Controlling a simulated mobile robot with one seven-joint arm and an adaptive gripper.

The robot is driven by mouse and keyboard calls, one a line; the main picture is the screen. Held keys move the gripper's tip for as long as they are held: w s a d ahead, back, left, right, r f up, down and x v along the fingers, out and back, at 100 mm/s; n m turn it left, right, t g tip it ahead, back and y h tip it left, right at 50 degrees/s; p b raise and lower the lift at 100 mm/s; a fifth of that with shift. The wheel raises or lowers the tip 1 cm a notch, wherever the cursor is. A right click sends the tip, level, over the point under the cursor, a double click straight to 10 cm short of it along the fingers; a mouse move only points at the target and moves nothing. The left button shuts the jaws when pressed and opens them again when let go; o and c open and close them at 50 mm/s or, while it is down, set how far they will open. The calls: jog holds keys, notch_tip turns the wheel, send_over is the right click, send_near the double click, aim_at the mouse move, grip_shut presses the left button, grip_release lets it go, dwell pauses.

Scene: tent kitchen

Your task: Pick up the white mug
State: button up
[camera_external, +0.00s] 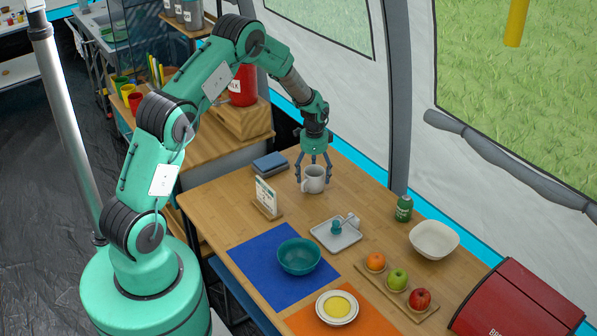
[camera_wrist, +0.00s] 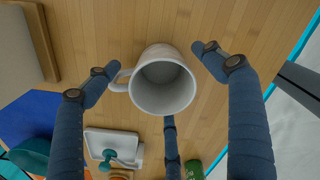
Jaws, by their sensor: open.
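The white mug (camera_external: 314,180) stands upright on the wooden table, near its far end. In the wrist view the mug (camera_wrist: 162,84) is seen from above, empty, with its handle pointing left. My gripper (camera_external: 314,168) is right above and around the mug, pointing down. In the wrist view its blue fingers are spread open (camera_wrist: 160,72), one on the left near the handle, one on the right and one below. I see gaps between the left and right fingertips and the mug. I cannot tell whether the lower finger touches it.
A blue book (camera_external: 270,163) and a small sign on a stand (camera_external: 267,197) are left of the mug. A tray (camera_external: 336,234), a green can (camera_external: 404,208), a teal bowl (camera_external: 299,257) and a white bowl (camera_external: 434,240) stand nearer. Bare table surrounds the mug.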

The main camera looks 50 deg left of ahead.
jog(key=shift+f+b, duration=0.3)
jog(key=shift+f, duration=1.35)
jog(key=c, duration=1.4)
